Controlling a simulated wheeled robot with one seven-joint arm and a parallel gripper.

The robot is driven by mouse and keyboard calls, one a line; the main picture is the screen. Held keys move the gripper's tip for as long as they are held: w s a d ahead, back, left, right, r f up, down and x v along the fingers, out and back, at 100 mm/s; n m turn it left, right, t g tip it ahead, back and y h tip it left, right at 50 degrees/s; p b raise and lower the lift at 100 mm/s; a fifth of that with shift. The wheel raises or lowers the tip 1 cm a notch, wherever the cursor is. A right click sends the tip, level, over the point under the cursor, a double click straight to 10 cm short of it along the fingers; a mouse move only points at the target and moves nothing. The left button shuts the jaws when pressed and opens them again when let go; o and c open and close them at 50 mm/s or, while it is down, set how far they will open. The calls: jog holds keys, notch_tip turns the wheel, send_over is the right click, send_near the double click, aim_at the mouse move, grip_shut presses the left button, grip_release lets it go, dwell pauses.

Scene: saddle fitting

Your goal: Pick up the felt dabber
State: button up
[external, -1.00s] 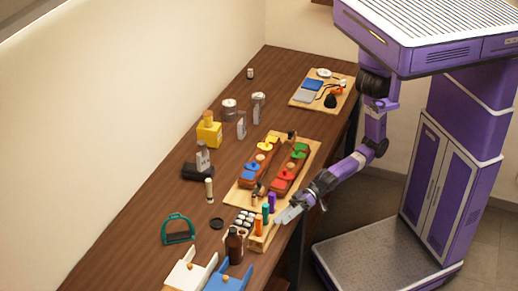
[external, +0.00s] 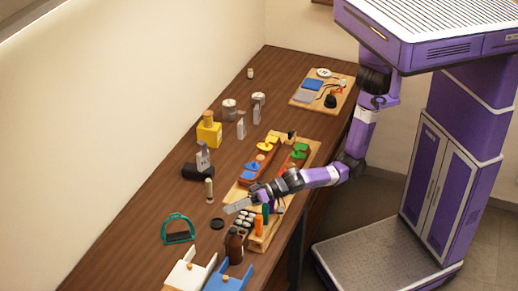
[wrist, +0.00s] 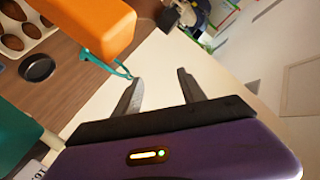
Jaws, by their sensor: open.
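A slim, pale upright piece (external: 209,190) stands on the table left of the work board; it looks like the felt dabber, but it is too small to be sure. I cannot make it out surely in the wrist view. My gripper (external: 232,207) is open, above the table just right of this piece and apart from it. In the wrist view the two fingers (wrist: 158,80) are spread with nothing between them. An orange handle (wrist: 95,22) and a teal one (wrist: 14,135) show close beside the gripper.
A small rack (external: 259,243) with upright coloured tools stands below my arm. A black round dish (external: 217,223), a brown bottle (external: 234,245) and a teal stirrup (external: 178,229) are nearby. A black case (external: 197,172) lies behind the pale piece.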

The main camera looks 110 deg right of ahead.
jog(key=w+d+m+g+h, duration=0.25)
jog(key=d+h, duration=0.35)
jog(key=d, duration=0.7)
jog(key=n+g+h+b, duration=0.2)
jog(key=g+h+b, duration=0.1)
jog(key=b, duration=0.2)
send_near(209, 187)
notch_tip(209, 187, down, 3)
jog(key=w+d, duration=0.2)
jog(key=d, duration=0.1)
jog(key=shift+n, duration=0.25)
jog(key=x, duration=0.2)
jog(key=b+x, duration=0.1)
jog(key=x, duration=0.1)
jog(key=b+x, duration=0.1)
jog(key=x, duration=0.1)
jog(key=shift+w+d+r, duration=0.2)
jog(key=shift+w+d, duration=0.1)
jog(key=shift+d, duration=0.1)
grip_shut()
